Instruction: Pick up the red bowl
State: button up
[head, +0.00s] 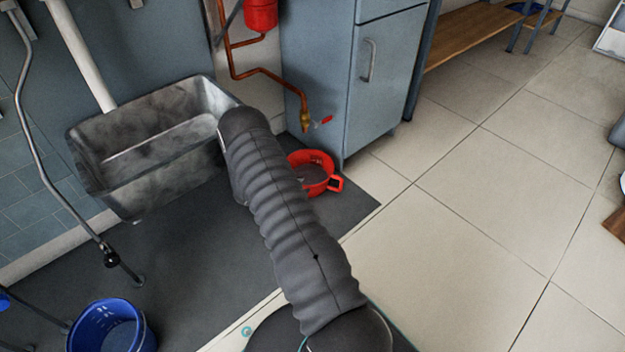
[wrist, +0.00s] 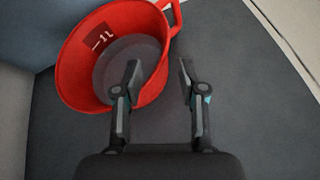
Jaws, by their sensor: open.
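The red bowl (head: 318,182) stands on the dark mat below the tap in the head view, partly hidden behind my arm. In the wrist view the red bowl (wrist: 75,78) fills the upper left, with a dark label on its inner wall and a handle at its upper right. My gripper (wrist: 160,72) is open, its two fingers apart. The left finger overlaps the bowl's interior in the picture, and the right finger is over the dark mat to the right of the bowl's wall. I cannot tell whether either finger touches it. In the head view my gripper is hidden.
A grey sink (head: 150,150) hangs on the wall at left. A blue-grey cabinet (head: 385,75) stands right behind the bowl, with a copper pipe and tap (head: 305,120) above it. A blue bucket (head: 110,328) is at lower left.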

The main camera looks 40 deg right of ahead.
aim_at(314, 186)
jog(key=x, duration=0.5)
jog(key=s+b+x, duration=0.1)
jog(key=x, duration=0.2)
jog(key=shift+d+f, duration=0.1)
jog(key=shift+d, duration=0.25)
grip_shut()
jog(key=shift+w, duration=0.1)
